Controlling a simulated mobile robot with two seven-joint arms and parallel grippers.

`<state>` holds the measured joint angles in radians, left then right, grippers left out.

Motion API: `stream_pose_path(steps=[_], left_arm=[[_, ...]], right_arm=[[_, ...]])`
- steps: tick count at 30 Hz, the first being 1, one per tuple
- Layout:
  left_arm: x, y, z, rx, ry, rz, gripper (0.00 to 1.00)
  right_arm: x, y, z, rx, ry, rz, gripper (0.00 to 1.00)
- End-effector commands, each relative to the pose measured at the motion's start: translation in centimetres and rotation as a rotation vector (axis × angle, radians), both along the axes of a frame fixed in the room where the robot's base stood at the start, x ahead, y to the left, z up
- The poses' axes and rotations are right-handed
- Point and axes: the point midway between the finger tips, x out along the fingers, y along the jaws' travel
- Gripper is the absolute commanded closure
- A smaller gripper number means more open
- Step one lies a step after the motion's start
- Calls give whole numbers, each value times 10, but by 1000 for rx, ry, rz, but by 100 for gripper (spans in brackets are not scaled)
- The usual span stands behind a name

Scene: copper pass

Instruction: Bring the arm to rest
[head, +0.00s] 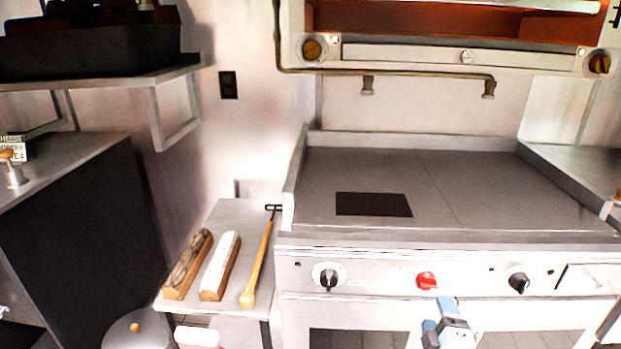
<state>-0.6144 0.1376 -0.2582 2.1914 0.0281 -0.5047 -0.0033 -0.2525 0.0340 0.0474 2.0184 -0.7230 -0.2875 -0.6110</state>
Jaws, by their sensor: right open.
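My right gripper (442,322), with blue and grey parts, shows at the bottom edge of the head view, right of centre. It is open, with nothing seen between its fingers. It appears in front of the griddle's lower front, below the red knob (427,281). The rest of my right arm is out of view below it. My left gripper is not in view.
The griddle (480,185) has a dark rectangle (373,204) on its bare top. A side shelf (237,215) holds two wooden-backed blocks (188,264) (220,266) and a long wooden-handled tool (257,265). A round lid (135,328) is below.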

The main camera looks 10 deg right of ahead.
Motion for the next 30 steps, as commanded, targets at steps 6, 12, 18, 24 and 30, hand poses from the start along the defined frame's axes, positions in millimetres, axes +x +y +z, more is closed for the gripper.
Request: stream_pose_path(steps=[6, 12, 18, 24, 30], left_arm=[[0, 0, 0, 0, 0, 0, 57], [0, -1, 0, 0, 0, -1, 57], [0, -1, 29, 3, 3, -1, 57], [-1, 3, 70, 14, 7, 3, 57], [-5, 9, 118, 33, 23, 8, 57]], right_arm=[[-58, 62, -49, 511, 127, 98, 29], [-135, 136, -87, 1087, 343, 113, 29], [-178, 172, -71, 1372, 481, 73, 29], [-179, 168, -34, 1354, 486, 59, 29], [-183, 162, 14, 1338, 494, 41, 29]])
